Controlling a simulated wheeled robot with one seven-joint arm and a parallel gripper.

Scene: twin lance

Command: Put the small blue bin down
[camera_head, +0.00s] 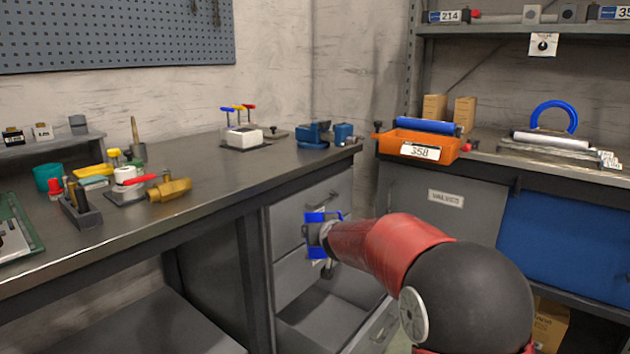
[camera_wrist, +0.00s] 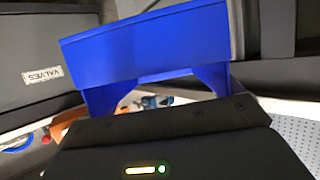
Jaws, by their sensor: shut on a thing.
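My gripper (camera_head: 317,234) is shut on the small blue bin (camera_head: 322,217). It holds the bin in the air in front of the grey drawer fronts, below the level of the left bench top. In the head view only blue parts of the bin show above and below my gripper; my wrist hides the rest. In the wrist view the bin (camera_wrist: 150,45) fills the upper middle as a broad blue wall with two sides reaching toward my gripper. The fingertips are hidden there.
An open drawer (camera_head: 335,312) is below my gripper. The left bench (camera_head: 215,180) carries tools, a white block and a blue vise (camera_head: 313,134) at its far end. An orange bin (camera_head: 417,145) labelled 358 stands on the right bench. The left bench's front edge has some free room.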

